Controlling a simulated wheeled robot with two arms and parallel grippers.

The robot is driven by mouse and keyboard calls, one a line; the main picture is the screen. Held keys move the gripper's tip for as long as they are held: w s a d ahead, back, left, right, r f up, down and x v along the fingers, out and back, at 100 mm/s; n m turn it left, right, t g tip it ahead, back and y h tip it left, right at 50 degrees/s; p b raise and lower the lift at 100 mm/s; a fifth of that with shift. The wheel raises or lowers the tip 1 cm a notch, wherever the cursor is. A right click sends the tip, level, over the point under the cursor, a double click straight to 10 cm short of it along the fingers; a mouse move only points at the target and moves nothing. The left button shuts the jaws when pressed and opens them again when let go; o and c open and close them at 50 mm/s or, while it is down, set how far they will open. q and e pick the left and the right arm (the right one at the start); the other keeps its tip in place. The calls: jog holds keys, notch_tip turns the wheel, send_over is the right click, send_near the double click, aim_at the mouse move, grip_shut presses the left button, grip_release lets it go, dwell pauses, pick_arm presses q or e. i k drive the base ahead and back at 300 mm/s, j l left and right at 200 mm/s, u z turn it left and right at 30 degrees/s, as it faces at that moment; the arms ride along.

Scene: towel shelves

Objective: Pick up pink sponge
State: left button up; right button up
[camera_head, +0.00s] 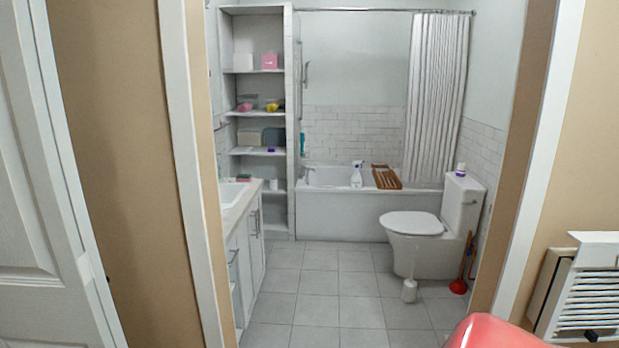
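No thing in view can be firmly told as a pink sponge. A pink box-like item (269,61) stands on an upper shelf of the tall white shelf unit (289,120) at the back left of the bathroom. A smaller pink item (245,106) lies on a middle shelf, beside a yellow one (271,107). A small green and reddish item (243,177), perhaps a sponge, lies on the sink counter (238,205). These are too small to tell apart surely. Neither of my grippers is in view.
A doorway with white frames (187,150) opens onto a clear tiled floor (325,290). A white door (40,200) stands at left. A toilet (420,235), toilet brush (409,290) and plunger (459,285) are at right. A red rounded object (495,333) is in the near right foreground.

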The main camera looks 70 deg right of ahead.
aim_at(240, 178)
jog(key=z, duration=1.75)
